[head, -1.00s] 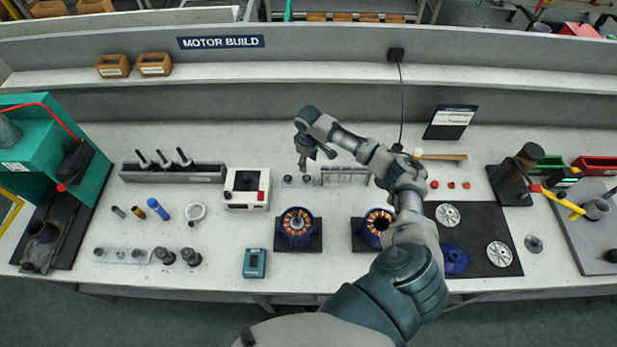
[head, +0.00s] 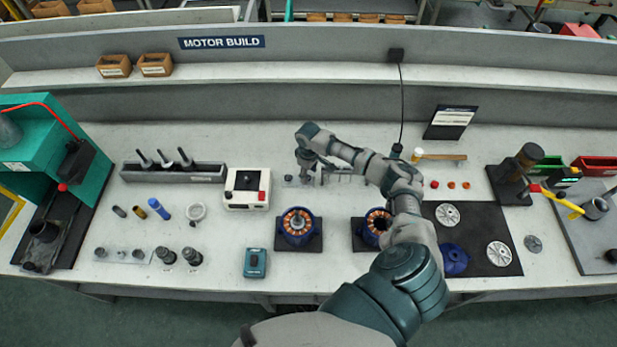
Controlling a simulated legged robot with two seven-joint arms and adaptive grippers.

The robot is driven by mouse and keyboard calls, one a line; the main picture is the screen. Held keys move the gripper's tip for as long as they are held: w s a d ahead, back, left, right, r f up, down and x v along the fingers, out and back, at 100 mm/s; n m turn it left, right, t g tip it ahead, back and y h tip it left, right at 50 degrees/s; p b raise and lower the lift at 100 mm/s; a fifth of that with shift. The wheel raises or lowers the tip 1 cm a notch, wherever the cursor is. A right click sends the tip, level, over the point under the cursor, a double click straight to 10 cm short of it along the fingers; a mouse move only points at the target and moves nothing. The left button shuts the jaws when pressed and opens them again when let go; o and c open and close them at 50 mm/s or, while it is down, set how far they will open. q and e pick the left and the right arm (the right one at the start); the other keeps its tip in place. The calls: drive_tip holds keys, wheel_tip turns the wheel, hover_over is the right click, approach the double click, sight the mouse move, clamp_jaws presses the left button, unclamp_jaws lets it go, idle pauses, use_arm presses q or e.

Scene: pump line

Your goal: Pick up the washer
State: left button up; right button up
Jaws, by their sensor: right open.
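A small light plate with tiny round pieces (head: 289,179) lies on the bench just right of the white box. One of these pieces looks like the washer, but they are too small to tell apart. My right gripper (head: 310,178) points down over the right part of this plate and hides some of it. It is open, with nothing seen between its fingers. I cannot tell whether the fingertips touch the plate. My left gripper is not in view.
The white box (head: 246,188) with a red button stands left of the gripper. A low rack (head: 345,174) is close on its right. Two blue stators (head: 298,227) sit nearer the front, one partly behind my right arm. A dark mat (head: 475,262) lies to the right.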

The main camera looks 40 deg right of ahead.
drive_tip(key=shift+a, duration=0.55)
drive_tip(key=shift+d+f, duration=0.1)
drive_tip(key=shift+d, duration=0.25)
drive_tip(key=c, duration=0.6)
drive_tip(key=shift+c, duration=0.2)
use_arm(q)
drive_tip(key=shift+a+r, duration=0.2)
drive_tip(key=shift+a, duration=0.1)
use_arm(e)
drive_tip(key=shift+a, duration=0.1)
